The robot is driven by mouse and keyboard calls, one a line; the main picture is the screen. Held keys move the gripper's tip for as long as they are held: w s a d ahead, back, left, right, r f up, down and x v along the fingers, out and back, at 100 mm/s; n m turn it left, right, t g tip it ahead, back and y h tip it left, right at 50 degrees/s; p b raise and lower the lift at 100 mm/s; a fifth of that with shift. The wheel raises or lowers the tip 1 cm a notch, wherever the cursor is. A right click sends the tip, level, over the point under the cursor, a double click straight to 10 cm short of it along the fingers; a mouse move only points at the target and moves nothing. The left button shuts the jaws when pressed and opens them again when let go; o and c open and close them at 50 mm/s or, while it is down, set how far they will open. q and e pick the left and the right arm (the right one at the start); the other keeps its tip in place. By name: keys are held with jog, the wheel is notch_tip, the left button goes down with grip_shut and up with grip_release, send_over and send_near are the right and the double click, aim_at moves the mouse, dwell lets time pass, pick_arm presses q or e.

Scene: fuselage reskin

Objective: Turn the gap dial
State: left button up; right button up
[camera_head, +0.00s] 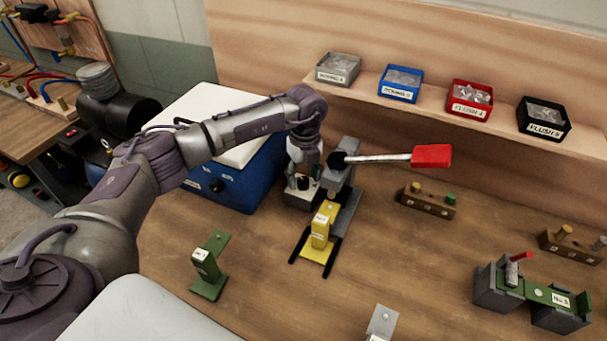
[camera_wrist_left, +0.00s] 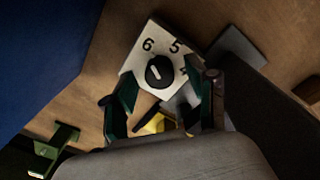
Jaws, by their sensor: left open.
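The gap dial (camera_wrist_left: 159,72) is a round black knob on a pale plate (camera_wrist_left: 143,50) marked 6, 5 and a partly hidden 4. A short white mark shows on the knob; I cannot tell exactly which number it faces. My left gripper (camera_wrist_left: 168,84) is open, with its dark green fingers on either side of the knob in the picture. I cannot tell whether they touch it. In the head view my left gripper (camera_head: 304,178) points down over the left side of a grey press (camera_head: 342,178) with a red-handled lever (camera_head: 431,156). The dial is mostly hidden there.
A blue box with a pale lid (camera_head: 222,186) stands close left of the gripper. A yellow fixture (camera_head: 320,230) sits in front of the press and a green bracket (camera_head: 209,268) stands front left. Several labelled bins line the back shelf (camera_head: 440,108).

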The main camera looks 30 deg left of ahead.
pick_arm(q)
jog(key=shift+f, duration=0.3)
grip_shut()
